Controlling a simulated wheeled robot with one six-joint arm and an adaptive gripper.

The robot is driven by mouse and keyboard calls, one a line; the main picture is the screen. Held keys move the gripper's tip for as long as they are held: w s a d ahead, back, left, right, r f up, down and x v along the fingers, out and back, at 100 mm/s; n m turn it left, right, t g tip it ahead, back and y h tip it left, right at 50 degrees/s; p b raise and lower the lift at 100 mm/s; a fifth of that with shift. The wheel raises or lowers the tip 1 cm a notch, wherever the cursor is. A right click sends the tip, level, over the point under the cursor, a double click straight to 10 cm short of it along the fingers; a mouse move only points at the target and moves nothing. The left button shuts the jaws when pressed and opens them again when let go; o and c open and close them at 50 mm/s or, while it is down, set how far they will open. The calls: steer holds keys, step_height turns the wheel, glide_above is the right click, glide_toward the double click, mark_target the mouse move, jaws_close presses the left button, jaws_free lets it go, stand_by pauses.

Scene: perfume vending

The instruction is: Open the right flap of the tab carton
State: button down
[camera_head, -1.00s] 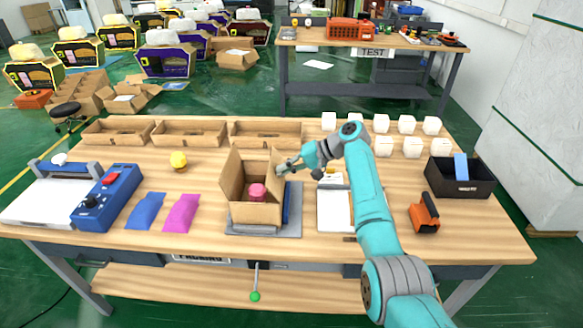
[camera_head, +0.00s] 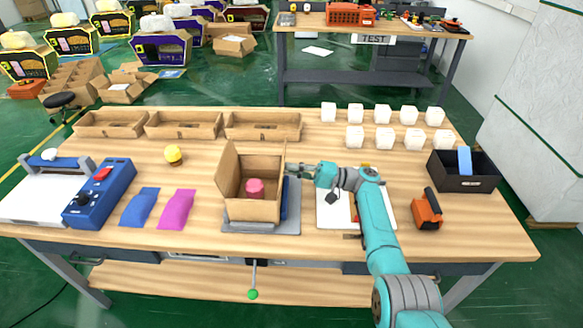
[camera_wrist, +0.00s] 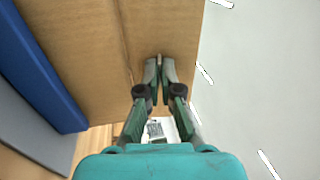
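The tab carton (camera_head: 252,211) is an open brown cardboard box on a grey pad, with a pink round item (camera_head: 255,187) inside. Its right flap (camera_head: 281,164) stands about upright and shows nearly edge-on. My gripper (camera_head: 290,169) is at the carton's right side, close to this flap. In the wrist view the fingertips (camera_wrist: 160,63) are together in front of the brown cardboard (camera_wrist: 90,50), near its right edge. I see nothing clearly held between them. Whether they touch the flap cannot be told. A crease runs down the cardboard left of the fingers.
A blue item (camera_head: 290,200) lies beside the carton's right wall; it also shows in the wrist view (camera_wrist: 38,70). A white sheet (camera_head: 335,212) and an orange tool (camera_head: 427,210) are further right. Empty brown trays (camera_head: 263,125) stand behind the carton.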

steer(key=shift+f+y, duration=0.1)
steer(key=shift+y, duration=0.2)
steer(key=c, duration=1.4)
jaws_free()
steer(key=shift+o, duration=0.2)
steer(key=shift+d, duration=0.15)
steer(key=v, duration=0.7)
steer(key=shift+d, duration=0.15)
steer(key=shift+f, duration=0.1)
